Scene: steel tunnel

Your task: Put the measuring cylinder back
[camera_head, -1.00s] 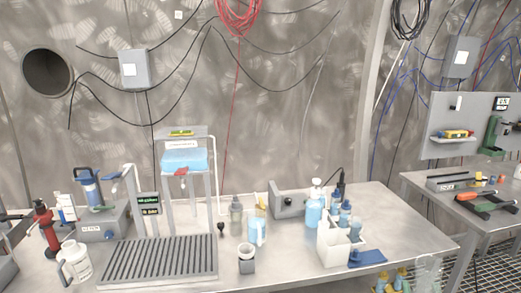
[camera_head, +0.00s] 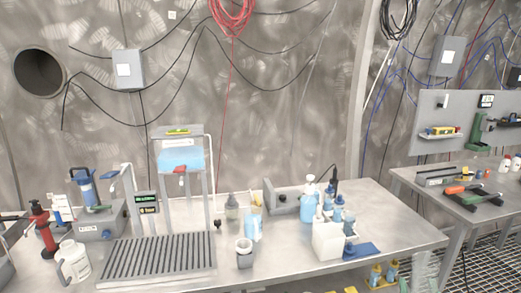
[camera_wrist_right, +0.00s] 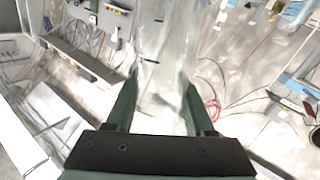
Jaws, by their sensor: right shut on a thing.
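The measuring cylinder (camera_wrist_right: 155,55) is a clear, see-through tube with faint dark marks, in the right wrist view. My right gripper (camera_wrist_right: 158,76) has its two green fingers on either side of it and is shut on it. The cylinder's far end runs out at the top of that view. In the head view a faint clear shape (camera_head: 426,270) shows at the lower right, in front of the bench edge. It may be the same cylinder; I cannot tell for sure. My left gripper is in neither view.
A second table (camera_head: 420,182) with tools stands at right. Yellow-blue bottles (camera_head: 376,275) stand below the bench.

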